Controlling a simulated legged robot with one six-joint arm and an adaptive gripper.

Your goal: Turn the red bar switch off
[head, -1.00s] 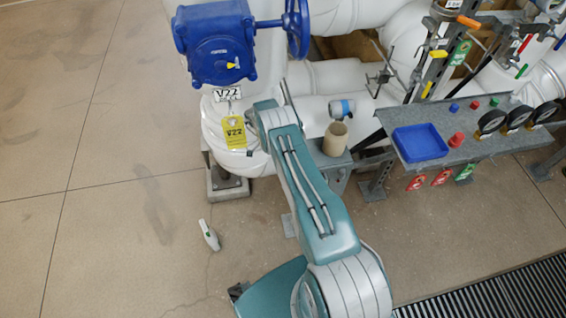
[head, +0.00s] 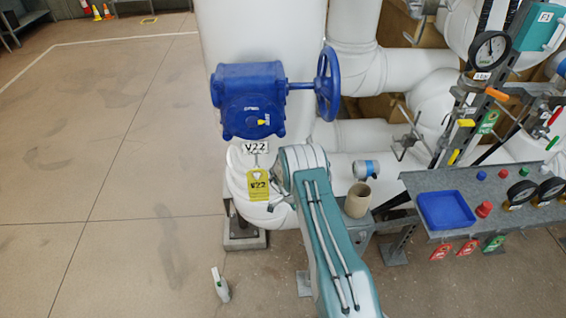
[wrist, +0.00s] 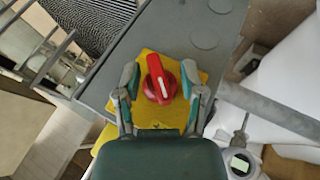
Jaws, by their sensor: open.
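The red bar switch (wrist: 160,80) is a red knob with a white line on its bar, mounted on a yellow plate (wrist: 150,60) on a grey box (wrist: 180,35). It shows only in the wrist view, near the middle. The bar leans slightly, its top end to the left. My gripper (wrist: 158,84) is open, with one finger on each side of the knob. I see gaps between fingers and knob; I cannot tell the depth between them. In the head view my arm hides the gripper and the switch is not visible.
A blue valve gearbox (head: 250,100) with a handwheel (head: 328,84) stands behind my arm. A grey shelf (head: 480,185) with a blue tray (head: 445,210), buttons and gauges is at right. A green-white object (head: 220,284) lies on the floor. Open floor is at left.

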